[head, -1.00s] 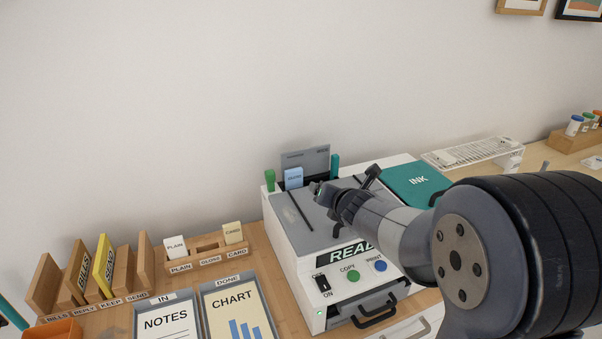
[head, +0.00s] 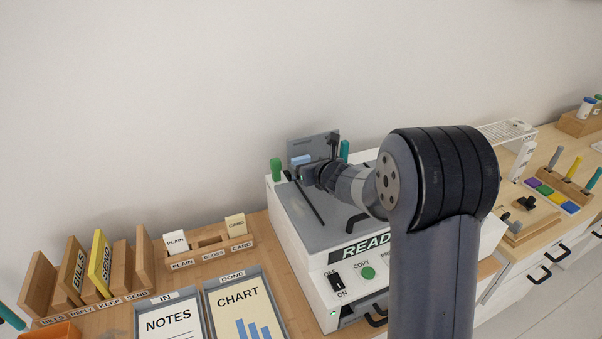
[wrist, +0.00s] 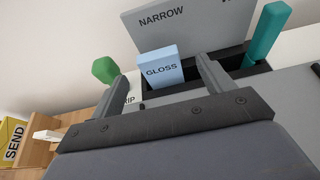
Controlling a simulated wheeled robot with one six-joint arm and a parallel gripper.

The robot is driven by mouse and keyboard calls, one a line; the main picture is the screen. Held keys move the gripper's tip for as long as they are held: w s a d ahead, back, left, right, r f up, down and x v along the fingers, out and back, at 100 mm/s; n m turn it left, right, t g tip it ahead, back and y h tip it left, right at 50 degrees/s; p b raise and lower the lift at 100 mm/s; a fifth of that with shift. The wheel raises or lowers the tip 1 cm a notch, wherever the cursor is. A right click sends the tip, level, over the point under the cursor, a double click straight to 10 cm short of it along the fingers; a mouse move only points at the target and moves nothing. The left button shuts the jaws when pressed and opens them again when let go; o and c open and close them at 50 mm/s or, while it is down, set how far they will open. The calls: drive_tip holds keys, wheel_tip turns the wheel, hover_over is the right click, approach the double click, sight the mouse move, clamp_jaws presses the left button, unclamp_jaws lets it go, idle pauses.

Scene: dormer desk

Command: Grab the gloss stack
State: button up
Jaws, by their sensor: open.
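The gloss stack is a light blue block labelled GLOSS (wrist: 160,70). It stands upright in the dark slot at the back of the printer, in front of a grey NARROW panel (wrist: 190,22). In the head view the stack (head: 301,160) is a small blue patch, partly hidden by my gripper. My gripper (wrist: 163,80) is open in the wrist view, with one finger on each side of the stack. The stack is between the fingers in the picture; I cannot tell how far ahead of the tips it is. In the head view my gripper (head: 305,174) is over the printer's rear.
A green knob (wrist: 105,69) and a teal post (wrist: 266,34) flank the slot. The white printer (head: 300,250) is below my arm. A card holder (head: 210,254), trays and a letter sorter (head: 90,285) stand to the left.

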sight(302, 160)
drive_tip(key=x, duration=0.1)
drive_tip(key=p+x, duration=0.1)
drive_tip(key=x, duration=0.1)
drive_tip(key=shift+w+a+r, duration=0.2)
drive_tip(key=shift+r, duration=0.05)
drive_tip(key=shift+w+a+f+p, duration=0.2)
drive_tip(key=shift+w+f+p, duration=0.15)
drive_tip(key=shift+w, duration=0.25)
drive_tip(key=shift+c, duration=0.5)
drive_tip(key=c, duration=1.2)
